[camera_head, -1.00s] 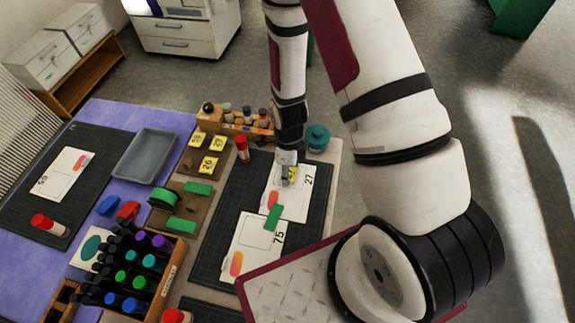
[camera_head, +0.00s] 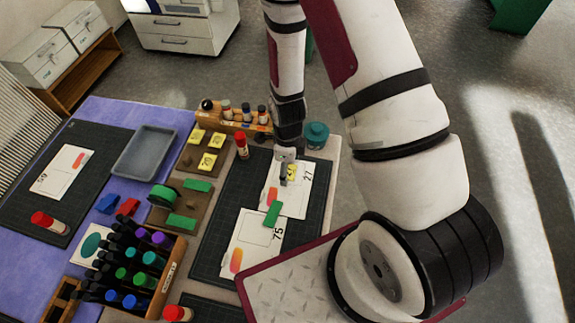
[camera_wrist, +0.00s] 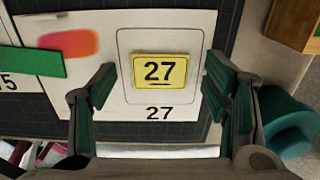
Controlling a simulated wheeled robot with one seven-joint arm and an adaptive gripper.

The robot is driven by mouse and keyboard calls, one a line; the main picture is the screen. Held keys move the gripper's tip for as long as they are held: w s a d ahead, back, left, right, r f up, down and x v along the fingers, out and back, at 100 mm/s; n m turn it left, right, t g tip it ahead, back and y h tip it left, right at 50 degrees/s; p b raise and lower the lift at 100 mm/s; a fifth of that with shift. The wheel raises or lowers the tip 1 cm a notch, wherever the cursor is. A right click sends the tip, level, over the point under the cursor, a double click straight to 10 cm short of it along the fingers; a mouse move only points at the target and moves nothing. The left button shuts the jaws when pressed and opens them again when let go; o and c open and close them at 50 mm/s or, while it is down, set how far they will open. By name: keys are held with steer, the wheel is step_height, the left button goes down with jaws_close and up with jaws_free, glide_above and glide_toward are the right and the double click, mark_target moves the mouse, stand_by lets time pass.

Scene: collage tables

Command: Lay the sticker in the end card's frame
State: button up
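The end card (camera_wrist: 185,25) is white with a printed 27 and an orange-pink patch, and lies on a dark mat; the head view shows it at the far end (camera_head: 297,203). The yellow 27 sticker (camera_wrist: 159,71) lies inside the card's thin outlined frame (camera_wrist: 122,40), roughly straight, with its digits upright in the wrist view. My gripper (camera_wrist: 160,98) is open above the card, its fingers apart on either side of the sticker and not touching it. In the head view my gripper (camera_head: 286,180) partly hides the sticker (camera_head: 293,172).
A green strip (camera_head: 273,213) lies across the edges of the end card and the 75 card (camera_head: 250,262). A teal round container (camera_head: 316,136) and a wooden rack of bottles (camera_head: 235,125) stand close by. More yellow stickers (camera_head: 207,160) lie on a brown board to the left.

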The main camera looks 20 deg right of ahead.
step_height(320, 180, up, 12)
stand_by(0.7)
stand_by(0.4)
steer(key=s+r+n+t, duration=0.2)
steer(key=s+r+n, duration=0.1)
steer(key=r+n, duration=0.8)
steer(key=s+r+n+t, duration=0.25)
steer(key=r+n, duration=0.35)
steer(key=r, duration=0.8)
steer(key=s+r+n, duration=0.7)
steer(key=s+n, duration=0.1)
steer(key=shift+s+d+t, duration=0.25)
steer(key=shift+s+t, duration=0.05)
steer(key=shift+t, duration=0.15)
